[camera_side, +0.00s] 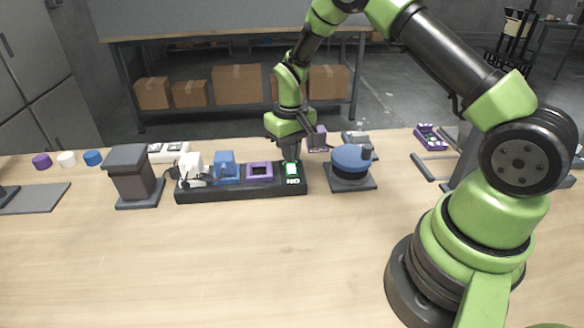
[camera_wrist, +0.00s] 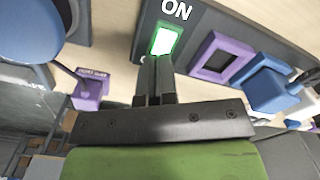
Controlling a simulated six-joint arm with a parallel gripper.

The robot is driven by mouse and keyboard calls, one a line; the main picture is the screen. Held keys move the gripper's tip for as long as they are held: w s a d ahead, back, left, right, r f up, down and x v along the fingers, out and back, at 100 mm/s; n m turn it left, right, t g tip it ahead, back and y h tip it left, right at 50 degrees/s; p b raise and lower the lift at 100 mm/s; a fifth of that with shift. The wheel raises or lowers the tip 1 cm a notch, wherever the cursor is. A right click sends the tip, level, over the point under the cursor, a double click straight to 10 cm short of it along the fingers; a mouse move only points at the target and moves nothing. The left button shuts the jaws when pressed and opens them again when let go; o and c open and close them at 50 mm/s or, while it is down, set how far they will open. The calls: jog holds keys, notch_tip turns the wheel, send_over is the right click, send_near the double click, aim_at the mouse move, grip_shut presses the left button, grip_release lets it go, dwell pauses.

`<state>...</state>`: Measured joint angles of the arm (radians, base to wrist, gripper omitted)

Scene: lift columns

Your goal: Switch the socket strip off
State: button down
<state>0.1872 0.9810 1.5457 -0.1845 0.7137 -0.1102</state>
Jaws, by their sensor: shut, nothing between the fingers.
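The dark socket strip (camera_side: 240,190) lies on the wooden table. A white plug, a blue plug (camera_side: 226,168) and a purple socket frame (camera_side: 259,171) sit along it from the left. At its right end is a lit green switch (camera_side: 291,170) with the word ON beside it. The switch also glows in the wrist view (camera_wrist: 163,40). My gripper (camera_side: 291,153) points down over the right end of the strip, with its fingertips close to the switch. In the wrist view the shut, empty fingers (camera_wrist: 155,65) reach the switch's edge. I cannot tell whether they touch it.
A blue round knob on a dark base (camera_side: 351,158) stands just right of the strip. A grey column (camera_side: 133,175) stands to its left, with purple, white and blue discs (camera_side: 92,157) farther left. The front of the table (camera_side: 200,260) is clear.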

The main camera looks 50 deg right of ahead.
jog(key=shift+f, duration=0.8)
jog(key=shift+r, duration=3.55)
jog(key=shift+r, duration=0.15)
notch_tip(320, 180, up, 7)
jog(key=t, duration=0.1)
send_over(291, 174)
jog(key=s+a+r+t, duration=0.3)
jog(key=s+r, duration=0.3)
jog(key=r, duration=0.3)
jog(key=s+a+r+t+y, duration=0.1)
jog(key=s+a+r, duration=0.1)
jog(key=s, duration=0.5)
jog(key=s+a+r+m+t+y, duration=0.1)
jog(key=s+a+t, duration=0.1)
jog(key=s, duration=0.4)
jog(key=shift+s+a+r, duration=0.25)
jog(key=shift+s+r, duration=0.1)
